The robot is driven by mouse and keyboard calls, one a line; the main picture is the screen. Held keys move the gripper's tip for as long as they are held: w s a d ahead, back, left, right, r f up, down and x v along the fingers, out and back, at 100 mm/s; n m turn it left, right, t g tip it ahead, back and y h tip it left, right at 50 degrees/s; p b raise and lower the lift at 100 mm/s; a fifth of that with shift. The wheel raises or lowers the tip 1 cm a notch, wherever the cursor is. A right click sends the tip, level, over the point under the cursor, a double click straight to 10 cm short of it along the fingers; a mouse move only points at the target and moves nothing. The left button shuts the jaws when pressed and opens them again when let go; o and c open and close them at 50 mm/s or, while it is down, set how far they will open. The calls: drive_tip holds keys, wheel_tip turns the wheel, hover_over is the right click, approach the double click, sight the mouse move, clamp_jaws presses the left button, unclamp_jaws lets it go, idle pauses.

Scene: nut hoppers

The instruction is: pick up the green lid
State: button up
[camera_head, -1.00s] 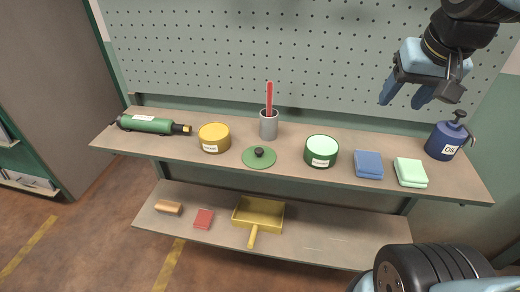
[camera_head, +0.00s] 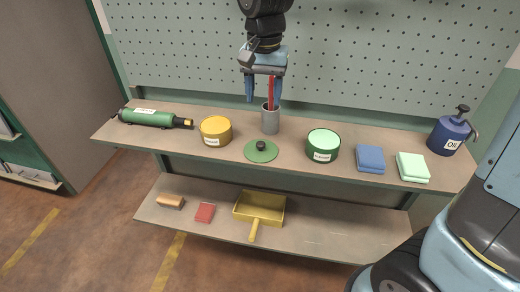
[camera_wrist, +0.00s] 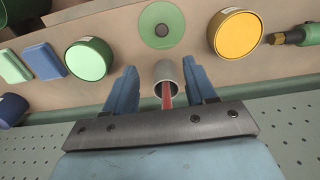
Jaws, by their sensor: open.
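The green lid (camera_head: 261,151) is a flat disc with a black knob, lying on the upper shelf between the yellow tin and the green tin. It also shows in the wrist view (camera_wrist: 161,26), at the top middle, past the fingertips. My gripper (camera_head: 264,98) is open and empty, its fingers pointing down above the back of the shelf, near the grey cup. In the wrist view the open fingers of my gripper (camera_wrist: 162,75) stand either side of the cup, with the lid beyond them. Nothing covers the lid.
The grey cup (camera_head: 270,122) with a red stick (camera_head: 271,93) stands behind the lid, close to my fingers. A yellow tin (camera_head: 215,131) is left of the lid; a green tin (camera_head: 322,145) is right. Blue cloths (camera_head: 370,159) lie farther right. A pegboard (camera_head: 380,60) rises behind.

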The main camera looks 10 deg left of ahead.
hover_over(261, 143)
drive_tip(key=f, duration=0.8)
drive_tip(key=shift+w+d+f, duration=0.15)
drive_tip(key=shift+w+f, duration=0.05)
drive_tip(key=shift+f, duration=0.05)
drive_tip(key=shift+s+f, duration=0.15)
drive_tip(key=shift+f, duration=1.2)
drive_tip(key=shift+s+f, duration=0.15)
drive_tip(key=shift+f, duration=1.15)
drive_tip(key=shift+c, duration=0.4)
clamp_jaws()
